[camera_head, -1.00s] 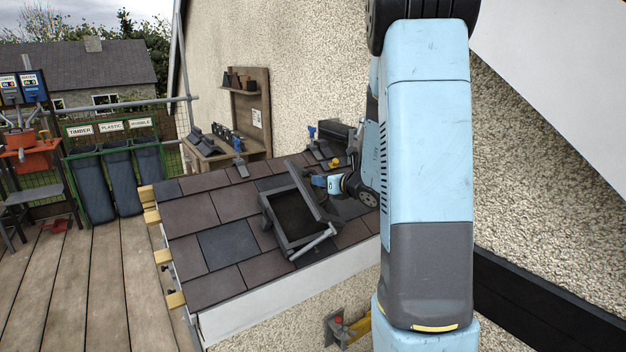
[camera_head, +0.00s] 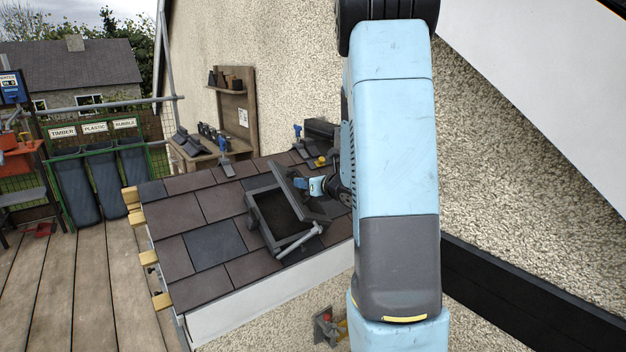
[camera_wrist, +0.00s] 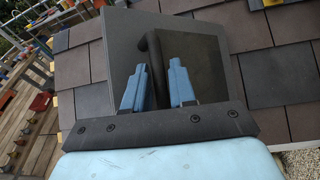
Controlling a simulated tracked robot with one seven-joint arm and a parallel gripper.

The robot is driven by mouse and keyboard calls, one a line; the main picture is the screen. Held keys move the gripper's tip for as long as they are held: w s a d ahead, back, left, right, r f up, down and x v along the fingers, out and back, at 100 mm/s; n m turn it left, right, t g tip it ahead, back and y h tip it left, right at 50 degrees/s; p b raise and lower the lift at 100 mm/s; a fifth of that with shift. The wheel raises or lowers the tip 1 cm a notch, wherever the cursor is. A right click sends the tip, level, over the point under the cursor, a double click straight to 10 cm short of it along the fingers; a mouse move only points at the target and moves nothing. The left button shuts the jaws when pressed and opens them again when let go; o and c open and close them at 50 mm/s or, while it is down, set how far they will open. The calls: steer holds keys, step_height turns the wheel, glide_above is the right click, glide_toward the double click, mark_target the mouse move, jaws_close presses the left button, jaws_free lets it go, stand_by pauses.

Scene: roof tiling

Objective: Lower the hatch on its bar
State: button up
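The hatch is a dark rectangular frame (camera_head: 258,226) set in the roof tiles, with its lid (camera_head: 287,186) raised and tilted open on the right. A pale rod (camera_head: 299,241) lies at the frame's lower corner. My gripper (camera_head: 318,186) is at the raised lid's right side. In the wrist view the lid's flat dark face (camera_wrist: 204,55) fills the middle. A dark bent bar (camera_wrist: 152,48) runs down between the blue fingers of my gripper (camera_wrist: 158,66). The fingers stand apart on either side of the bar. I cannot tell whether they press on it.
Brown and grey tiles (camera_head: 181,260) surround the hatch. A wooden shelf (camera_head: 235,115) stands behind, against the rough wall (camera_head: 300,70). Bins (camera_head: 104,180) stand on the left decking.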

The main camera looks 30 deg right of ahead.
steer(key=shift+s+r, duration=0.1)
steer(key=shift+r, duration=0.05)
steer(key=v, duration=1.3)
steer(key=shift+s, duration=0.35)
steer(key=shift+d, duration=0.1)
steer(key=s+a+r+n+g+y, duration=0.25)
steer(key=s+a+n+g, duration=0.2)
steer(key=a+n, duration=0.5)
steer(key=s+a+r+n+g+y, duration=0.25)
steer(key=s+a+n+g, duration=0.2)
steer(key=a+n, duration=0.45)
steer(key=s+r+n+h, duration=0.3)
steer(key=s+n+h, duration=0.5)
steer(key=s+n, duration=0.4)
steer(key=shift+r+n, duration=0.3)
steer(key=shift+n, duration=1.75)
